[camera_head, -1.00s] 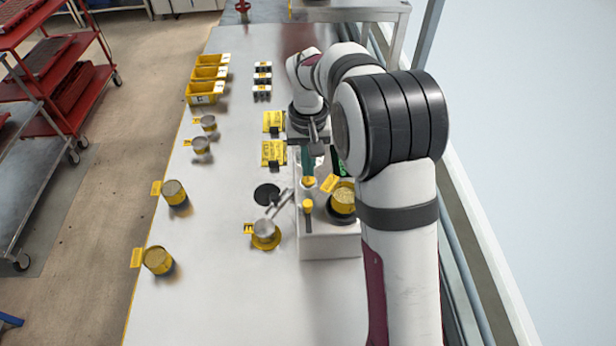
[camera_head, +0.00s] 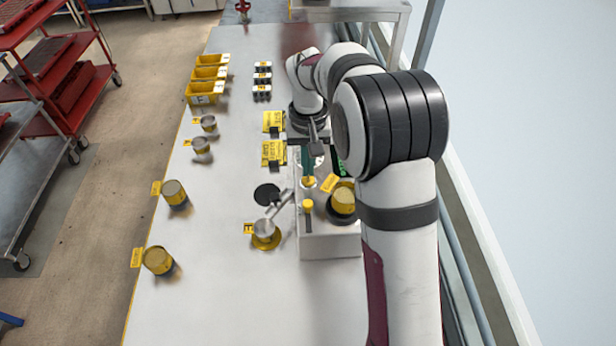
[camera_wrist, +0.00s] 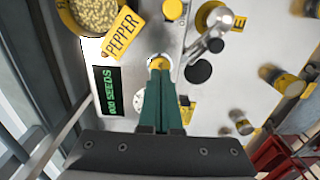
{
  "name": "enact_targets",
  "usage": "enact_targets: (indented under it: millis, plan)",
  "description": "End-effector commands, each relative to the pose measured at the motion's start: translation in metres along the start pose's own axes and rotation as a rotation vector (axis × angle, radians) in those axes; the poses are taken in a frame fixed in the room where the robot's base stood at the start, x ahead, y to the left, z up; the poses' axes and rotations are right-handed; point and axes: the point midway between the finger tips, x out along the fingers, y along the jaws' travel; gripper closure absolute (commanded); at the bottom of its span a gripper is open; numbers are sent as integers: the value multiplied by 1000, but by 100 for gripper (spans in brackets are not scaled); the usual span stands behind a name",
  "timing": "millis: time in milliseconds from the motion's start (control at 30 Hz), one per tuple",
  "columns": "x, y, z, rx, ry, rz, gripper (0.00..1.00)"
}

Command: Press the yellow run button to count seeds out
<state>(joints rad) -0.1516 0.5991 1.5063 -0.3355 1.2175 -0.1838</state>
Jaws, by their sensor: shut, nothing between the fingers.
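The white seeder (camera_head: 330,246) stands on the bench below my arm. The yellow run button (camera_head: 309,183), in a pale ring, is on its top; it also shows in the wrist view (camera_wrist: 157,63). My gripper (camera_head: 308,176) points down with its green fingers shut and empty. In the wrist view the fingertips (camera_wrist: 160,72) overlap the button's edge; I cannot tell whether they touch it. The green display (camera_wrist: 108,91) shows a seed count with zeros. A round hopper of seeds (camera_wrist: 96,12) carries a PEPPER tag (camera_wrist: 122,33).
A metal scoop cup (camera_head: 264,228) sits on a yellow base beside the seeder.

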Motion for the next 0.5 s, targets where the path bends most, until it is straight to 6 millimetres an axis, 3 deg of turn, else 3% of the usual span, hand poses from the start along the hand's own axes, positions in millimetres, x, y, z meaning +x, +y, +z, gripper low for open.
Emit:
enact_targets:
  millis: [500]
  plan:
    - [10,0,0,-1,0,0,100]
